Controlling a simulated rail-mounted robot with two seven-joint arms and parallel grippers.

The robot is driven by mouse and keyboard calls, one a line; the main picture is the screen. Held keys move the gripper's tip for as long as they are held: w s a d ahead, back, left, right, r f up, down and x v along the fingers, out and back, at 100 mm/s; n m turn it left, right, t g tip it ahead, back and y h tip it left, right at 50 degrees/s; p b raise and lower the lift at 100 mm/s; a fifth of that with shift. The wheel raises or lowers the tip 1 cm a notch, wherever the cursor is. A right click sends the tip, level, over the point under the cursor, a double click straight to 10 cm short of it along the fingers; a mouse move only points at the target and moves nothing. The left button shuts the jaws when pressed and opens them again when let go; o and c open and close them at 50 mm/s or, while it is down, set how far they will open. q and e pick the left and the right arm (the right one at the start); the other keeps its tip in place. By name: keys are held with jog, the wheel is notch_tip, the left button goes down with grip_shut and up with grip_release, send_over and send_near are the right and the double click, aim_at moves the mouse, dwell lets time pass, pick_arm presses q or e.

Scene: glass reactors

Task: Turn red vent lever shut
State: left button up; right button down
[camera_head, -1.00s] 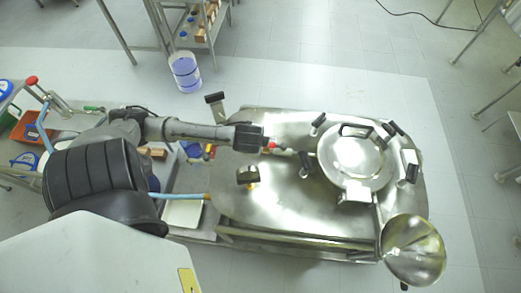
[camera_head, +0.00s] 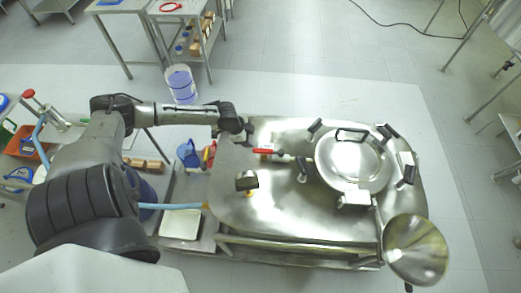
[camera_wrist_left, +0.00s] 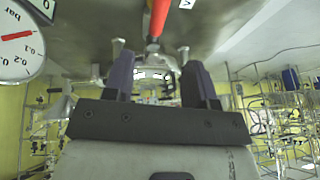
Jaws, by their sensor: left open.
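The red vent lever (camera_head: 265,151) is on the steel reactor lid (camera_head: 290,215), left of the round hatch, and lies roughly left to right. In the left wrist view the red lever (camera_wrist_left: 159,17) shows at the top edge, beyond the fingertips and partly cut off. My left gripper (camera_head: 246,129) is above the lid's upper left edge, up and left of the lever and apart from it. In the left wrist view its two dark fingers (camera_wrist_left: 158,72) are spread with nothing held between them. My right gripper is not in view.
A round hatch (camera_head: 352,160) with black-handled clamps stands right of the lever. A pressure gauge (camera_wrist_left: 18,38) is close on the left in the wrist view. A steel funnel (camera_head: 415,250) is at the lid's lower right. A blue jug (camera_head: 188,153) stands left of the lid.

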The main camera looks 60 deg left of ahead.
aim_at(261, 150)
pick_arm(q)
jog(key=b+x, duration=0.1)
jog(key=x, duration=1.1)
jog(key=shift+w+d+f, duration=0.1)
jog(key=shift+d, duration=0.05)
jog(key=shift+c, duration=0.4)
grip_shut()
